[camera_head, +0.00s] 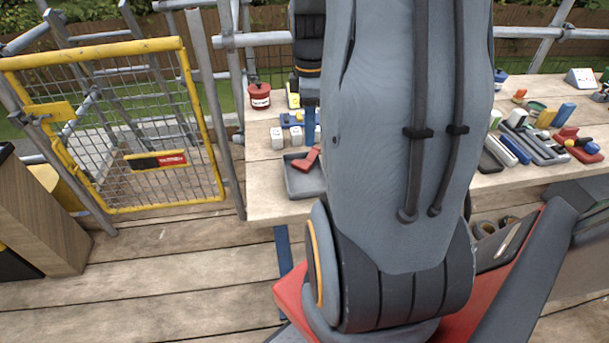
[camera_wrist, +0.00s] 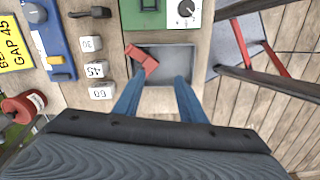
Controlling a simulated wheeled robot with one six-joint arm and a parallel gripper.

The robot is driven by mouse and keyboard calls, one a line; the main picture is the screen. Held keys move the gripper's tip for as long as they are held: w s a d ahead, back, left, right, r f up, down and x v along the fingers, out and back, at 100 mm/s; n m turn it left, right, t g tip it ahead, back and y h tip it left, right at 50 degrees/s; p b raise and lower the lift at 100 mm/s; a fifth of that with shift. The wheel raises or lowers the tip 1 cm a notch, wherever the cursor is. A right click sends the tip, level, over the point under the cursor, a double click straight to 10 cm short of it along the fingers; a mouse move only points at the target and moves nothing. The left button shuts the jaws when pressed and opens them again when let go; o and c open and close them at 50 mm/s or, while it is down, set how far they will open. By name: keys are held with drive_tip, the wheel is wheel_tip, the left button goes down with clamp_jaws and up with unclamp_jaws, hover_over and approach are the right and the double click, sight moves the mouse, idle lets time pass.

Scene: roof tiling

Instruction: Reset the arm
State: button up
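My gripper (camera_wrist: 159,78) shows in the wrist view as two blue fingers spread apart, with nothing held between them. They point toward a grey tray (camera_wrist: 172,51) on the bench. A red angled piece (camera_wrist: 141,61) lies at the tray's left side, close to the left fingertip; I cannot tell whether they touch. In the head view a blue finger (camera_head: 310,122) hangs above the bench behind the tray (camera_head: 301,184), with the red piece (camera_head: 308,158) leaning in it. My arm hides the middle of the bench there.
White blocks marked 30, 45 and 60 (camera_wrist: 96,70) stand left of the tray, beside a blue tool (camera_wrist: 52,42) and a yellow sign (camera_wrist: 12,57). A red pot (camera_head: 260,95) stands at the bench's left. Several tools (camera_head: 515,148) crowd the right. A yellow gate (camera_head: 120,125) stands left.

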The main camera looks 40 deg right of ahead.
wheel_tip(320, 180, up, 2)
drive_tip(key=shift+r, duration=0.1)
idle(0.5)
drive_tip(key=s+a+f+m, duration=0.1)
drive_tip(key=a+m, duration=0.4)
drive_tip(key=a, duration=0.7)
drive_tip(key=s+a+f+m+t, duration=0.1)
drive_tip(key=a+m, duration=0.3)
drive_tip(key=a, duration=0.8)
drive_tip(key=shift+s+f+m, duration=0.25)
drive_tip(key=shift+s+m, duration=0.1)
drive_tip(key=shift+m, duration=0.05)
